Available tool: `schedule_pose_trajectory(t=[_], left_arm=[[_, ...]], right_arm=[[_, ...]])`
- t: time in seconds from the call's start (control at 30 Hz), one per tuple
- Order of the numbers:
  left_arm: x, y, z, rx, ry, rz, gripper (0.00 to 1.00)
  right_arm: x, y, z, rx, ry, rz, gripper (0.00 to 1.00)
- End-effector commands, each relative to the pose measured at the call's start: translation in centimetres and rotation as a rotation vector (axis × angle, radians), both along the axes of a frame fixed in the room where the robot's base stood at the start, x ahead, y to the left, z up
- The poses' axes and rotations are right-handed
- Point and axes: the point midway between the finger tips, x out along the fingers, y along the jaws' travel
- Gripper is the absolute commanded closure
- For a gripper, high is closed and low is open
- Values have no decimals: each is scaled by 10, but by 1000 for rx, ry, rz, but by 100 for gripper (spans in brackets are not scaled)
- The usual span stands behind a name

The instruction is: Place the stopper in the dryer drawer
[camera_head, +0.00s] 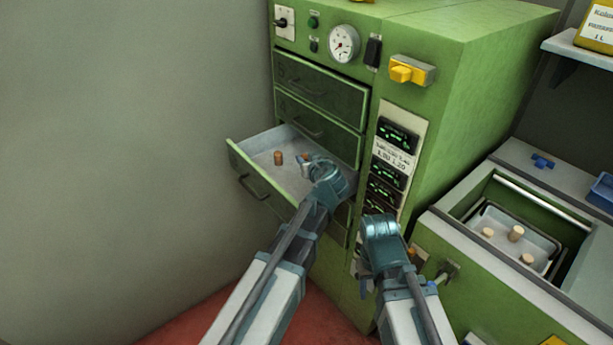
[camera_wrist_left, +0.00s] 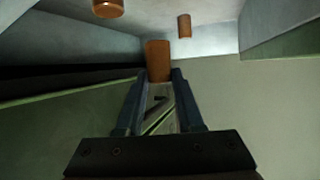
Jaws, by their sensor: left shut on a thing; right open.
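The dryer drawer (camera_head: 252,147) is pulled out of the green cabinet, its grey inside showing. One brown stopper (camera_head: 278,158) stands upright in it. My left gripper (camera_head: 306,166) is over the right part of the drawer, shut on a cork stopper, which shows between its fingertips in the left wrist view (camera_wrist_left: 158,60). That view shows two other stoppers beyond, one at the top edge (camera_wrist_left: 108,8) and one farther right (camera_wrist_left: 184,26). I cannot tell whether the held stopper touches the drawer floor. My right gripper (camera_head: 380,226) is open in front of the cabinet, with its fingertips mostly hidden.
Shut drawers (camera_head: 318,92) sit above the open one. A gauge (camera_head: 343,43) and a yellow handle (camera_head: 411,70) are on the cabinet front. At right, a metal tray (camera_head: 483,212) in an open green bin holds several stoppers. A grey wall stands left of the drawer.

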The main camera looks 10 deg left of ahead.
Motion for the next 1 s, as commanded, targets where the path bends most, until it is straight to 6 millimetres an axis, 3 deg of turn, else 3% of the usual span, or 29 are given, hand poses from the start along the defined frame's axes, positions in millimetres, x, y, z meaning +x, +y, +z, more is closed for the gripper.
schedule_pose_trajectory(t=[0.4,1.0], left_arm=[[0,0,-44,0,0,0,100],[0,0,-53,0,0,0,100]], right_arm=[[0,0,-44,0,0,0,50],[0,0,-53,0,0,0,50]])
